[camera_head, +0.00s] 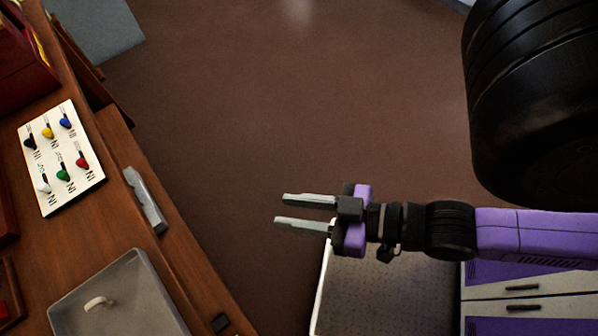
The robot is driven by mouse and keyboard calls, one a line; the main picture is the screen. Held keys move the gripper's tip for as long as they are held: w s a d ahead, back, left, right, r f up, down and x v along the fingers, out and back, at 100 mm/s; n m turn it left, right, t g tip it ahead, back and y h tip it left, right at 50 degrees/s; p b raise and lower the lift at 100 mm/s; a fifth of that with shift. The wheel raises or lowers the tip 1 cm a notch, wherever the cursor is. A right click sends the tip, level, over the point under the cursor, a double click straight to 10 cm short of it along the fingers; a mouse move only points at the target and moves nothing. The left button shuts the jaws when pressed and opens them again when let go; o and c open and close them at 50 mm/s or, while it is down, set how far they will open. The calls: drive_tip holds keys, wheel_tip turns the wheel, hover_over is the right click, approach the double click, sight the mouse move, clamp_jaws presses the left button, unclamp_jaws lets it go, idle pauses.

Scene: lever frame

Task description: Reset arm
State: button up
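My gripper (279,211) is in the head view, right of the wooden table, over the brown floor. Its two grey fingers point left and stand apart with nothing between them. My purple and black arm reaches in from the right edge. A white lever panel (88,186) lies on the table at the left, with black, yellow, blue, white, green and red levers. The gripper is well clear of the panel and touches nothing that I can see.
A grey tray (152,290) with a small pale curved object (97,303) is at the table's front. A grey metal bar (146,200) lies along the table's right edge. A dark red box (22,62) is at the upper left. The floor between table and gripper is clear.

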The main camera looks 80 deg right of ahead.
drive_tip(key=shift+s+a+r+n, duration=0.15)
drive_tip(key=shift+s+r+n, duration=0.55)
drive_tip(key=shift+n, duration=0.3)
idle(0.8)
